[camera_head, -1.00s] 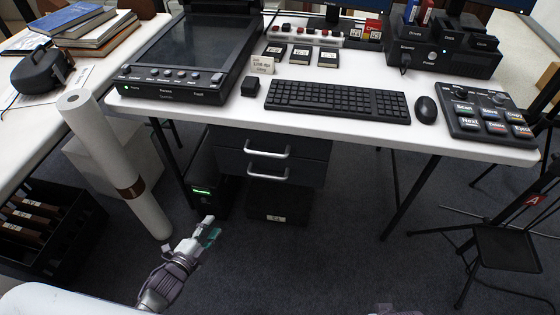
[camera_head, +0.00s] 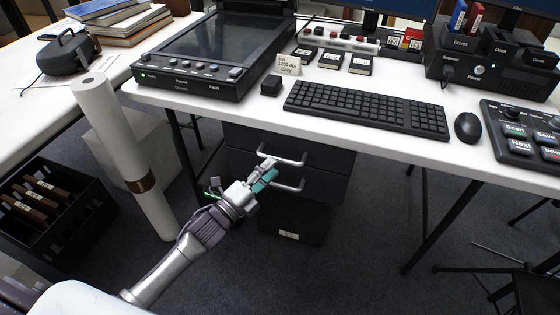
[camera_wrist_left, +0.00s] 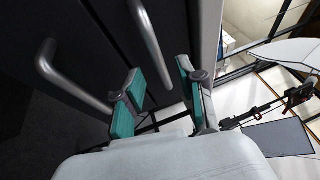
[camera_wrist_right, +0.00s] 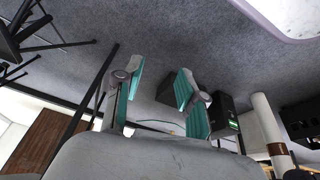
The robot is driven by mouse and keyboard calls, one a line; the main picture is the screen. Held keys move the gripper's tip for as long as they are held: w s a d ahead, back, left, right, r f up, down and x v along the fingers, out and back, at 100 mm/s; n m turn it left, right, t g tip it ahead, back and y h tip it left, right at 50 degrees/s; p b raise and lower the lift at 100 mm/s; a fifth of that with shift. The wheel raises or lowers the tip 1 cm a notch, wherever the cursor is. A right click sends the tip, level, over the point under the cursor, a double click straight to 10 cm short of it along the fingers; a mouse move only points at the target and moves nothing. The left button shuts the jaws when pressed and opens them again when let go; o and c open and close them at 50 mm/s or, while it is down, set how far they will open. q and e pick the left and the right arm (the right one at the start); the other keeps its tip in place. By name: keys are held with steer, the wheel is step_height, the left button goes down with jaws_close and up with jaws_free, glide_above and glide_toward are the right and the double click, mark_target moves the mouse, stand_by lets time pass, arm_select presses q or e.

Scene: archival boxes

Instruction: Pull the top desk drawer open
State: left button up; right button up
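The dark desk drawers hang under the white desk. The top drawer (camera_head: 240,137) is closed and has a silver bar handle (camera_head: 284,159); a lower handle (camera_head: 290,187) sits beneath it. My left gripper (camera_head: 265,175) is in front of the drawers, close to the top handle and partly covering its left end. In the left wrist view, my left gripper (camera_wrist_left: 158,82) is open, and the top handle (camera_wrist_left: 148,40) appears between its teal fingertips; contact is not clear. The lower handle (camera_wrist_left: 68,78) is to the left there. My right gripper (camera_wrist_right: 158,82) is open and empty, above the floor.
A white desk (camera_head: 380,140) above the drawers carries a scanner (camera_head: 200,55), keyboard (camera_head: 365,108) and mouse (camera_head: 467,127). A white roll (camera_head: 125,160) stands left of my left arm, beside a black crate (camera_head: 55,215). A dark box (camera_head: 295,222) lies below the drawers.

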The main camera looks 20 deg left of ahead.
mark_target(280, 158)
arm_select(q)
steer(key=shift+x, duration=2.2)
arm_select(e)
steer(key=shift+w+a+r+t, duration=0.15)
steer(key=shift+w+t, duration=0.1)
steer(key=shift+w, duration=0.25)
steer(key=shift+w+a+r+t, duration=0.15)
steer(key=shift+w+t, duration=0.15)
steer(key=shift+w, duration=0.2)
steer(key=shift+w+a+t, duration=0.15)
steer(key=shift+w+t, duration=0.1)
steer(key=shift+w, duration=0.25)
arm_select(q)
steer(key=shift+f, duration=0.1)
jaws_close()
